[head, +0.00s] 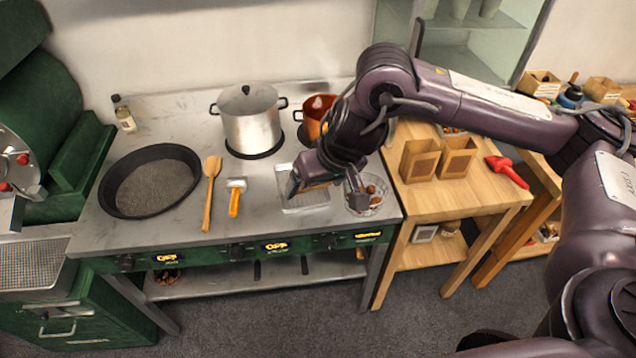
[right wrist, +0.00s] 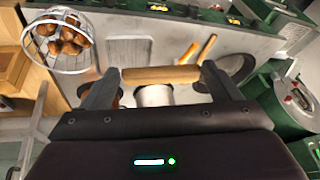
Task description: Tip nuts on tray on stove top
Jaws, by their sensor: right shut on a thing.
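A wire basket (head: 364,208) holding several brown nuts (head: 371,186) is at the stove top's right front corner. It also shows large in the right wrist view (right wrist: 62,66), at upper left, with the nuts (right wrist: 66,40) inside. My right gripper (head: 325,188) is shut on the basket's wooden handle (right wrist: 160,75), which spans between its fingers. I cannot tell whether the basket touches the stove. A flat grey tray (head: 308,203) lies on the stove top left of the basket, partly hidden by my gripper; it also shows in the wrist view (right wrist: 135,51). My left gripper is out of view.
On the stove top (head: 262,215) are a dark pan (head: 150,188), a wooden spatula (head: 211,190), an orange-handled scraper (head: 235,196), a steel pot (head: 250,118) and a copper pot (head: 315,108).

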